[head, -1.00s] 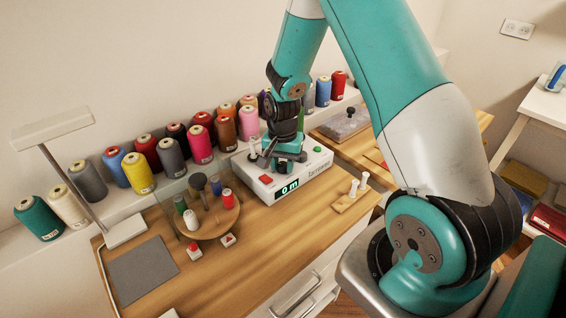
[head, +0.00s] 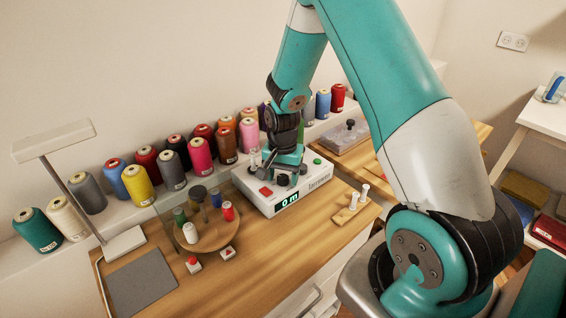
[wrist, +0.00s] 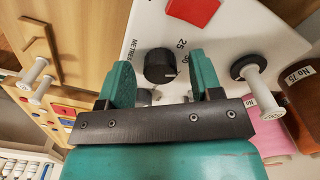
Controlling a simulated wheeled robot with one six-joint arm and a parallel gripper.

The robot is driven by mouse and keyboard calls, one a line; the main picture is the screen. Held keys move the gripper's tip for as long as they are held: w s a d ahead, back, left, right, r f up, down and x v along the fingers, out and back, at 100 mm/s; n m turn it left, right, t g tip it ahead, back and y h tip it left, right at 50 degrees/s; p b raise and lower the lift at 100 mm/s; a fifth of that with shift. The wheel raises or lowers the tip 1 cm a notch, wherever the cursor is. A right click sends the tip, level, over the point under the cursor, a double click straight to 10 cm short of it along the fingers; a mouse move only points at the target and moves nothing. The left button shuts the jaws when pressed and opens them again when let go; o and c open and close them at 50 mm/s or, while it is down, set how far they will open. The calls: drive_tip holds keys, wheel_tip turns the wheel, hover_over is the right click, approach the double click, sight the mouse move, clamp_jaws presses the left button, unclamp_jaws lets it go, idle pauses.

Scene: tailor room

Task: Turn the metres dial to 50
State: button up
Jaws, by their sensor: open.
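The metres dial (wrist: 160,65) is a black round knob on the top of a white box (wrist: 225,20). The green display (head: 290,198) on the box front reads 0 m.
The box also has a red button (head: 265,191), a green button (head: 317,161) and a white spool on a black base (wrist: 248,69). A round wooden spool stand (head: 215,241) is to the left. A small peg holder (head: 351,212) is to the right. Thread cones line the back.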

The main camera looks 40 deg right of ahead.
sight(282, 177)
wheel_tip(282, 177, up, 17)
drive_tip(key=shift+b, duration=0.4)
drive_tip(key=shift+r, duration=0.1)
